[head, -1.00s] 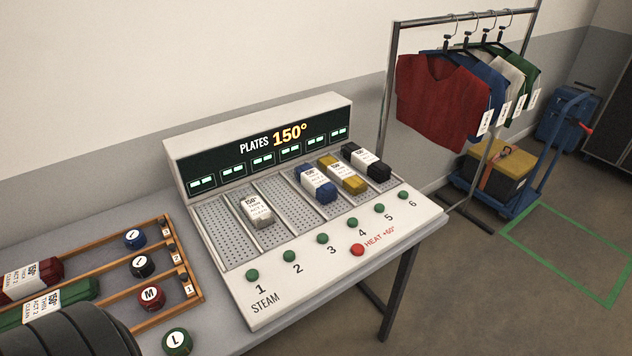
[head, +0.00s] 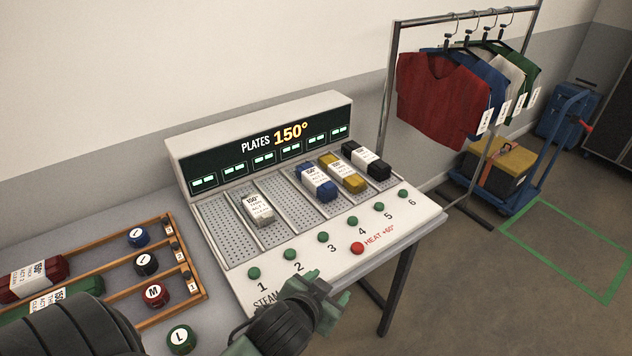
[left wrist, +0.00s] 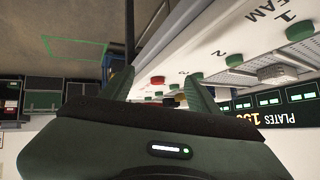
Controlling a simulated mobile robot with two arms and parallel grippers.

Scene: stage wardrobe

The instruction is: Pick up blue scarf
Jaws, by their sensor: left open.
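The blue scarf (head: 320,188) is a rolled bundle with a white paper band. It lies on the fourth plate of the steam press (head: 228,290), beside a yellow roll (head: 343,175). My left gripper (head: 328,294) is over the front edge of the press, below the numbered buttons and well short of the scarf. In the left wrist view its two green fingers (left wrist: 160,88) are spread, with nothing between them. My right gripper does not show.
A white roll (head: 257,208) lies on the second plate and a black roll (head: 367,161) on the sixth. Green buttons and a red heat button (head: 357,248) line the press front. A wooden rack (head: 190,284) stands left; a garment rail (head: 392,70) stands behind right.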

